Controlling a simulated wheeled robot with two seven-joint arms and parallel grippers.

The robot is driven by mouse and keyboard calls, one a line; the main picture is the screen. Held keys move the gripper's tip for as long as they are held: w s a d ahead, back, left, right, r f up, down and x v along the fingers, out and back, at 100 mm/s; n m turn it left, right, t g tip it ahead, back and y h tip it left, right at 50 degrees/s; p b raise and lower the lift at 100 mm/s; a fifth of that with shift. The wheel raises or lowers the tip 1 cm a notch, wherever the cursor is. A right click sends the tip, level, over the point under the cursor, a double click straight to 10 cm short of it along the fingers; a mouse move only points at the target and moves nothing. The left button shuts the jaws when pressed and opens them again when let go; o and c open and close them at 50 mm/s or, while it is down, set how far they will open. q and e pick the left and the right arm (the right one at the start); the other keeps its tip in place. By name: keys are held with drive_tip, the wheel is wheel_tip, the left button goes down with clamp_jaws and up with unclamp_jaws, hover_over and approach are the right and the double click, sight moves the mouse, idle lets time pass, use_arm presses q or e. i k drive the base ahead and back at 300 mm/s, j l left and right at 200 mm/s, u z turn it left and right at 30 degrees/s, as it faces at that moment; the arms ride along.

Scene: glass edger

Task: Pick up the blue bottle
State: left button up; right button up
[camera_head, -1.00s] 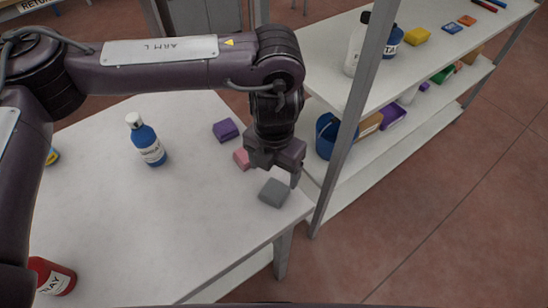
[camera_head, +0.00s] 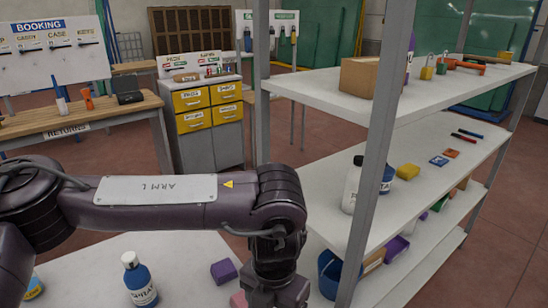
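A blue bottle (camera_head: 140,284) with a white cap and white label stands upright on the white table (camera_head: 190,250) at the lower left. The bottom of the picture cuts off its base. My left arm reaches across above the table, beyond the bottle. My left gripper (camera_head: 278,294) is at the bottom edge, to the right of the bottle and apart from it. Its fingertips are out of the picture. My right gripper is not in view.
A purple block (camera_head: 223,271) and a partly hidden pink block (camera_head: 238,300) lie between bottle and gripper. A white shelf rack (camera_head: 430,150) stands at right, holding a white bottle (camera_head: 352,186) and a blue container (camera_head: 387,178). A drawer cabinet (camera_head: 207,115) stands behind.

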sight(138, 281)
drive_tip(key=k, duration=1)
